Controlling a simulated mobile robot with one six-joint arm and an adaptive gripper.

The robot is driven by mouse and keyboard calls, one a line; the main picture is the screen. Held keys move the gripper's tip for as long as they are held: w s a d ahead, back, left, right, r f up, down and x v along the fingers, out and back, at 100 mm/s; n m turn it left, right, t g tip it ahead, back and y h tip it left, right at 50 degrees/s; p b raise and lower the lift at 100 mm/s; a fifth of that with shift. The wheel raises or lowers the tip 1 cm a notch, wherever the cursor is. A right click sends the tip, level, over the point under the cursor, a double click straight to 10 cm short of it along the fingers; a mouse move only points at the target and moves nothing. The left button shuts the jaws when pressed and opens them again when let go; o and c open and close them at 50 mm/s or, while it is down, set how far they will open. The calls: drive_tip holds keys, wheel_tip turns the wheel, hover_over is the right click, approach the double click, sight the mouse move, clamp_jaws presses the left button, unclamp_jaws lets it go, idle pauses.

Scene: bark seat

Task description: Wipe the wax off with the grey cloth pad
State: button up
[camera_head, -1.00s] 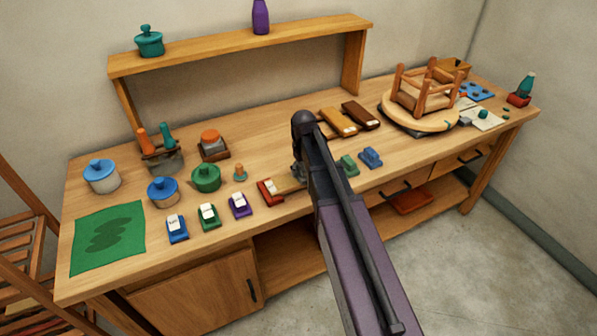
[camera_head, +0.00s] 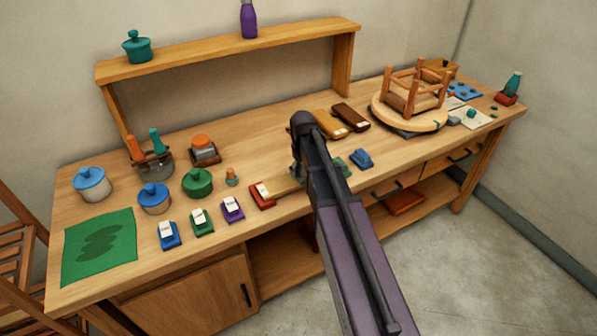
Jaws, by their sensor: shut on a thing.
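My gripper (camera_head: 297,172) shows only in small part, behind my dark arm, above the middle front of the workbench. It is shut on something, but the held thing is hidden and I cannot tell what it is. A tan flat piece (camera_head: 285,187) lies at or under the gripper, beside a red block with a white label (camera_head: 262,196). I cannot make out a grey cloth pad for certain; a small grey block (camera_head: 454,121) lies at the right by a pale sheet. An upturned wooden stool (camera_head: 413,92) rests on a round wooden disc (camera_head: 382,113). No wax is discernible.
Labelled blue (camera_head: 168,235), green (camera_head: 202,222) and purple (camera_head: 232,209) blocks line the front edge. Lidded pots (camera_head: 92,184) and a green mat (camera_head: 100,246) are at left. Brown blocks (camera_head: 350,117) lie behind my arm. A raised shelf (camera_head: 230,47) spans the back.

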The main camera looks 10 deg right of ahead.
sight(277, 185)
drive_tip(key=shift+w+d, duration=0.25)
drive_tip(key=shift+d, duration=0.75)
drive_tip(key=shift+a, duration=0.15)
drive_tip(key=shift+s+a+f, duration=0.1)
drive_tip(key=shift+s+a, duration=0.2)
drive_tip(key=shift+a, duration=0.6)
drive_tip(key=shift+s+a+f, duration=0.1)
drive_tip(key=shift+s+a, duration=0.15)
drive_tip(key=shift+a, duration=0.65)
drive_tip(key=shift+a+r, duration=0.1)
drive_tip(key=shift+a, duration=0.05)
drive_tip(key=shift+s+a, duration=0.2)
drive_tip(key=shift+a, duration=0.65)
drive_tip(key=shift+s+a, duration=0.2)
drive_tip(key=shift+a, duration=0.6)
drive_tip(key=shift+s+a, duration=0.3)
drive_tip(key=shift+a, duration=0.65)
drive_tip(key=shift+s+a, duration=0.25)
drive_tip(key=shift+a, duration=0.65)
